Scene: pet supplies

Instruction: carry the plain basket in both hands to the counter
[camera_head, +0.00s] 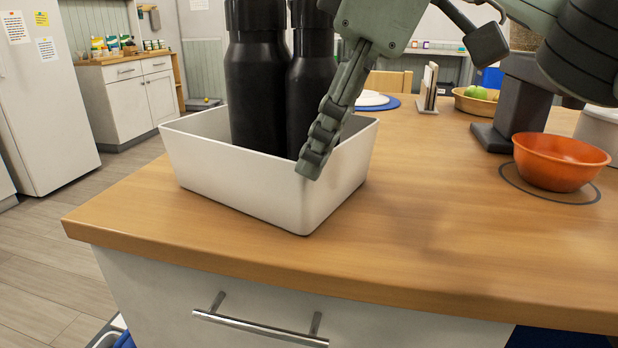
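The plain basket (225,170) is a white open box with sloping sides. It is at the left end of the wooden counter top (430,245) and looks level; I cannot tell whether its base touches the wood. Two tall black bottle-like things (255,95) stand inside, their tops cut off by the frame.
An orange bowl (560,165) sits on a dark ring mark at right. The front middle counter is clear. A drawer handle (260,325) sticks out below.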

